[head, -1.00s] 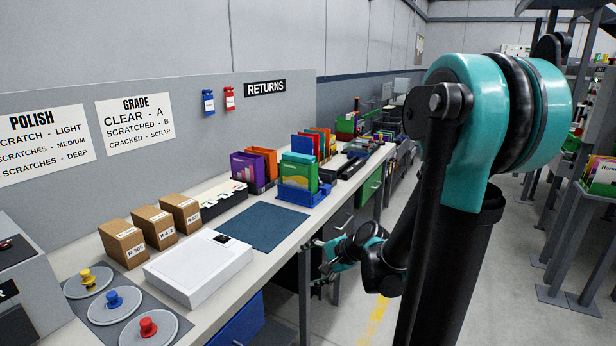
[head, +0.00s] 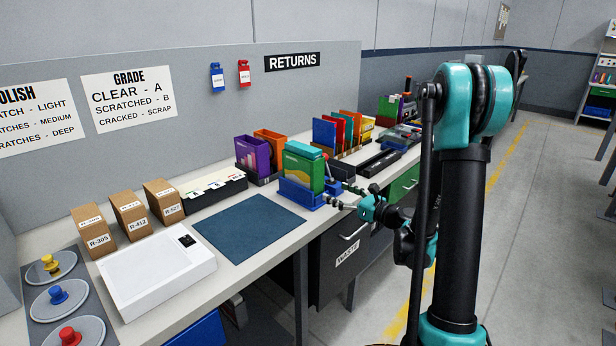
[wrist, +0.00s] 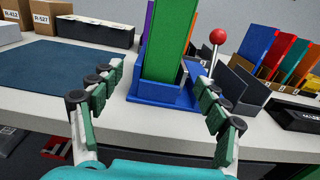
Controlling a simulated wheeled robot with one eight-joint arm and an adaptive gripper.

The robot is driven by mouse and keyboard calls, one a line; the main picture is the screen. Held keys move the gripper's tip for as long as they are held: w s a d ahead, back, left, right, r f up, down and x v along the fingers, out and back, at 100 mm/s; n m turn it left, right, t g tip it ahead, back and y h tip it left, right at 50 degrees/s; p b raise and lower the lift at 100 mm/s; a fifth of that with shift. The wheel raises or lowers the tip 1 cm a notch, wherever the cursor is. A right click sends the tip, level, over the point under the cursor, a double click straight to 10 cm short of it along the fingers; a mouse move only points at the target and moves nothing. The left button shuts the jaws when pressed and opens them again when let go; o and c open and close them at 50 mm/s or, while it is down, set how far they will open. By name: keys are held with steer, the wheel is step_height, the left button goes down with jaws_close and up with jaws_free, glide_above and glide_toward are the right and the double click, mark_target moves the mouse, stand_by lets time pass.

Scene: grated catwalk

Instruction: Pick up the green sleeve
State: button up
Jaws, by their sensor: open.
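The green sleeve (head: 303,170) stands upright in a blue holder (head: 296,193) near the front edge of the bench, with a teal piece at its top in the head view. In the wrist view the green sleeve (wrist: 164,45) rises from the blue holder (wrist: 160,92), straight ahead between my fingers, and its top is cut off. My gripper (wrist: 160,90) is open, with one finger on each side and nothing held. In the head view my gripper (head: 350,195) is at the bench edge, just right of the blue holder.
A red-knobbed lever (wrist: 217,37) stands just right of the sleeve. Purple (head: 252,156) and orange sleeves stand behind, and several coloured sleeves (head: 335,132) stand further along. The dark blue mat (head: 248,226) is clear.

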mark_target(318, 184)
steer(key=x, duration=1.1)
steer(key=shift+w+a, duration=0.15)
steer(key=shift+w+x, duration=0.2)
steer(key=shift+x, duration=2.35)
steer(key=c, duration=1.3)
